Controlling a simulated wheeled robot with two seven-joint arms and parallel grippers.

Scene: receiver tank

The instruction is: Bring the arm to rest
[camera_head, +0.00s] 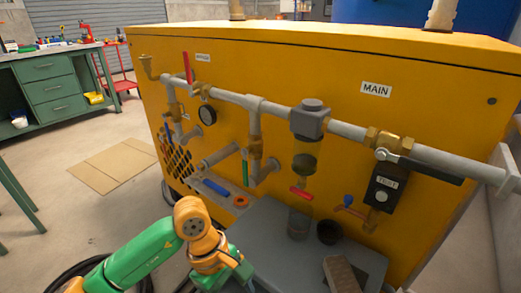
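My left arm (160,250), green and orange, comes in from the lower left and bends down at an orange joint near the bottom middle. Its gripper is not visible; the arm's far end runs out of the bottom edge. My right gripper is not in view. The arm is in front of the yellow receiver tank cabinet (330,60) and left of a grey tray-like surface (265,235). I see no contact between the arm and the cabinet.
The cabinet carries grey pipes, brass valves, a gauge (207,115), a filter bowl (305,155) and a black-handled valve (420,165). Two dark cups (329,232) and a brownish block (341,275) are on the grey surface. Cardboard (113,165) lies on open floor; a green workbench (50,90) stands left.

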